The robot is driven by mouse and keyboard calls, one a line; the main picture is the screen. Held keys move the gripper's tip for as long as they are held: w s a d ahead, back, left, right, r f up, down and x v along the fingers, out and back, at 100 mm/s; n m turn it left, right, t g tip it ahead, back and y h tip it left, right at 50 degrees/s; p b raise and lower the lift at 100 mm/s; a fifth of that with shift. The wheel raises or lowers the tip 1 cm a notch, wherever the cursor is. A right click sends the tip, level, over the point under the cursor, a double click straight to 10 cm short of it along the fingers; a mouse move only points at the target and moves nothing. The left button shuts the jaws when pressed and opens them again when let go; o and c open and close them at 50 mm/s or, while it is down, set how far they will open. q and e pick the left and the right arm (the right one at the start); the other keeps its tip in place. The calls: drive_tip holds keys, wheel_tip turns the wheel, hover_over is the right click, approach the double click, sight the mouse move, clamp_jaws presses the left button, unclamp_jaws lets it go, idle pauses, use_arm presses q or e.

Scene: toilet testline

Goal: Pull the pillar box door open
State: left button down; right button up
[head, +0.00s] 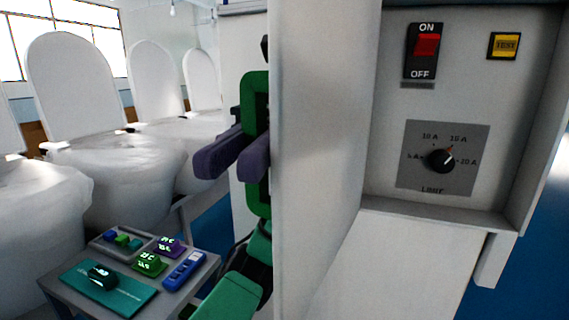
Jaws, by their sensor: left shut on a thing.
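The pillar box (394,92) fills the right side of the head view, with its inside exposed. Its pale door (318,130) stands open, swung out towards me, with its outer face turned left and hidden. My left gripper (222,153), green with dark purple fingers, is at the outer side of the door, partly covered by it. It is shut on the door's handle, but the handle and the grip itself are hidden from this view. My right gripper is out of view.
Inside the box are a red ON/OFF switch (427,44), a yellow TEST button (504,46) and a rotary dial (441,160). A grey tray table (207,266) with small devices stands at the lower left. Wrapped white toilets (105,160) line the left.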

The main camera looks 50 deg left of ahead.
use_arm(q)
drive_tip(key=shift+s+a+m, duration=0.15)
drive_tip(key=shift+a+m, duration=0.15)
drive_tip(key=shift+a, duration=0.2)
drive_tip(key=c, duration=1.1)
unclamp_jaws()
drive_tip(key=shift+r, duration=0.1)
drive_tip(key=shift+d, duration=0.1)
drive_tip(key=v, duration=0.7)
drive_tip(key=shift+w, duration=0.25)
